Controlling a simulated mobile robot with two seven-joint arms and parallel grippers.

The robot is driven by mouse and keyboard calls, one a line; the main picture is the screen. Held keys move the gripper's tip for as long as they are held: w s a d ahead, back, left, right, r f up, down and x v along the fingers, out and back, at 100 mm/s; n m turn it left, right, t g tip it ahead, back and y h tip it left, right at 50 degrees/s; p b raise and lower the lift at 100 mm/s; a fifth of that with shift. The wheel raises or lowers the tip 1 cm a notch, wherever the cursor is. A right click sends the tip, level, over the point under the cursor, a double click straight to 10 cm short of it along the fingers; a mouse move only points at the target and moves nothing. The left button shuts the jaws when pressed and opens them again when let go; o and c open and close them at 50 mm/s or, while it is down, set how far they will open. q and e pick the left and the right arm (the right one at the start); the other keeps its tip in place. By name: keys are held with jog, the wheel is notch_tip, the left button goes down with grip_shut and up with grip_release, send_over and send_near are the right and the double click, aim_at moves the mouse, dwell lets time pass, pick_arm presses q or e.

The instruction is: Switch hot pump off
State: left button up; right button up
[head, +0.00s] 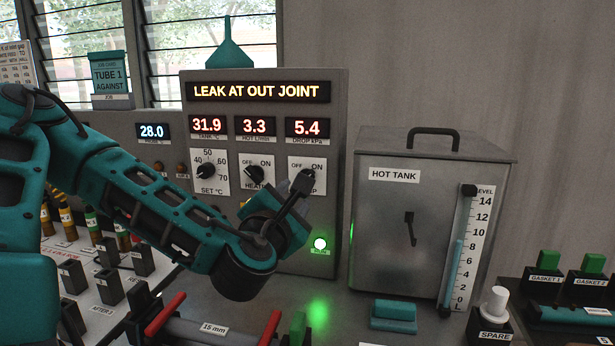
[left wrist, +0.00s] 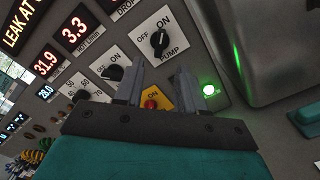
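The pump switch is a black knob (left wrist: 158,42) on a white plate marked OFF, ON and PUMP in the left wrist view. In the head view its plate (head: 319,166) is partly covered by my left gripper (head: 293,192). I cannot tell for sure which mark the knob points to. In the left wrist view my left gripper (left wrist: 159,82) is open and empty, its two fingers apart below the pump knob and not around it. A green lamp (head: 320,244) glows below the pump plate. My right gripper is not in view.
The heater knob (left wrist: 113,72) sits beside the pump plate, and a red button on a yellow plate (left wrist: 155,98) shows between my fingers. The display (head: 262,92) reads LEAK AT OUT JOINT. The hot tank (head: 385,240) stands right of the panel. A red-handled clamp (head: 166,313) lies below my arm.

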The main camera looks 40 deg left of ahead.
pick_arm(q)
jog(key=b+x, duration=0.1)
jog(key=x, duration=0.8)
jog(key=shift+w, duration=0.15)
grip_shut()
dwell(1.4)
